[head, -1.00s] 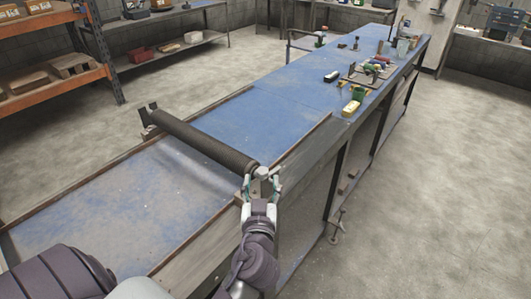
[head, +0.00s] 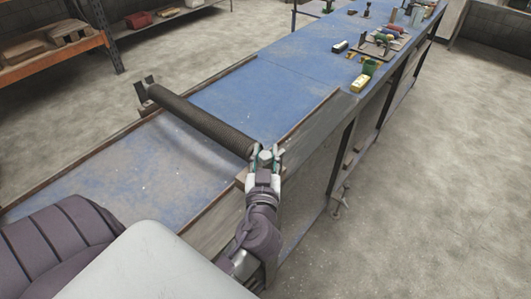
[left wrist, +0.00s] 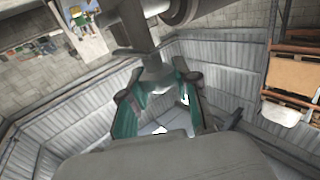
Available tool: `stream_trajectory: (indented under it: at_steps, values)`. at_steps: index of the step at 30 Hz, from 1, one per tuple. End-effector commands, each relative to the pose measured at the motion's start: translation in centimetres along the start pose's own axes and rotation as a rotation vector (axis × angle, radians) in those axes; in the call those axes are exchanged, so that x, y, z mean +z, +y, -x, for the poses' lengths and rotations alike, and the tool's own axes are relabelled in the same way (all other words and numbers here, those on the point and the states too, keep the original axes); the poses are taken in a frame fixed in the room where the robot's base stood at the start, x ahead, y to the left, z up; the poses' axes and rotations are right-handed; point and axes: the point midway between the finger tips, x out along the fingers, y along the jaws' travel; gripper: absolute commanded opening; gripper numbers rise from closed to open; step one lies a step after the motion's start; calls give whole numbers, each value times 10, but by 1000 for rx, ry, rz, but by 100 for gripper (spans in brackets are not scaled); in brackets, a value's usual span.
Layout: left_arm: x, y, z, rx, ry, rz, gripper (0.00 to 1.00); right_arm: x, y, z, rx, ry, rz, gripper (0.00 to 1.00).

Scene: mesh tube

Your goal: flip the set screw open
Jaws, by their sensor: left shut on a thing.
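The dark mesh tube (head: 200,122) lies across the blue bench, held in a bracket at its far left end. At its near right end is a small grey metal set screw (head: 265,156). My left gripper (head: 265,164) is at this end with its teal-lined fingers on either side of the set screw, shut on it. In the left wrist view the left gripper (left wrist: 158,100) has its fingers around the flared grey end of the set screw (left wrist: 156,76); the exact contact is hard to see. My right gripper is in neither view.
The blue bench (head: 290,75) has a raised wooden edge and runs away to the upper right. A shelf rack (head: 60,45) stands at upper left.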

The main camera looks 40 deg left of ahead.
Motion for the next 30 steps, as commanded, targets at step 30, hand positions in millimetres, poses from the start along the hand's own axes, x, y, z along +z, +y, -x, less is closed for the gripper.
stream_trajectory:
  at_steps: [30]
  values:
    - [-4,-2,-1,462,2,-7,0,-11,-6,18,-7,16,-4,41]
